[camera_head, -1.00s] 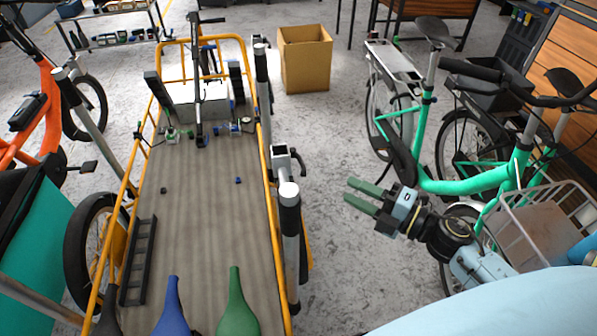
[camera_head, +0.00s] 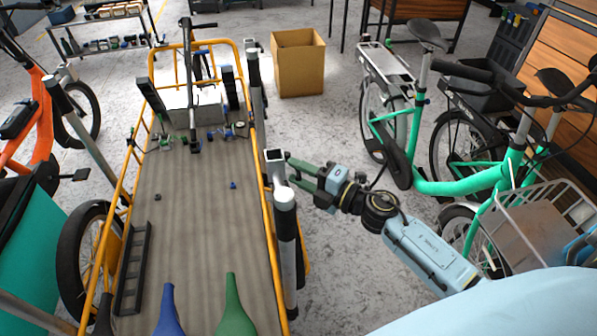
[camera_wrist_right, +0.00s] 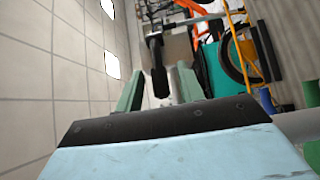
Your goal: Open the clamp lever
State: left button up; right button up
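The clamp is a grey square-topped bracket (camera_head: 274,158) on the right rail of the cargo bike, beside a post with a white cap (camera_head: 284,197). In the head view its lever is largely hidden by my right gripper (camera_head: 291,169). The green fingers are at the right side of the bracket. In the right wrist view, a dark bar that looks like the lever (camera_wrist_right: 159,70) stands between the two spread fingers (camera_wrist_right: 158,88). No grip on it is visible, and I cannot tell whether they touch. My left gripper is not in view.
The cargo bed (camera_head: 195,220) carries a black ladder-like rack (camera_head: 133,268) and blue and green bottle shapes (camera_head: 235,310). A cardboard box (camera_head: 298,65) stands behind. A green bike (camera_head: 440,187) with a basket (camera_head: 540,220) stands right. An orange bike (camera_head: 40,130) is left.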

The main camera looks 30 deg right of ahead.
jog(key=shift+w+a, duration=0.15)
jog(key=shift+w, duration=0.05)
grip_shut()
dwell(0.4)
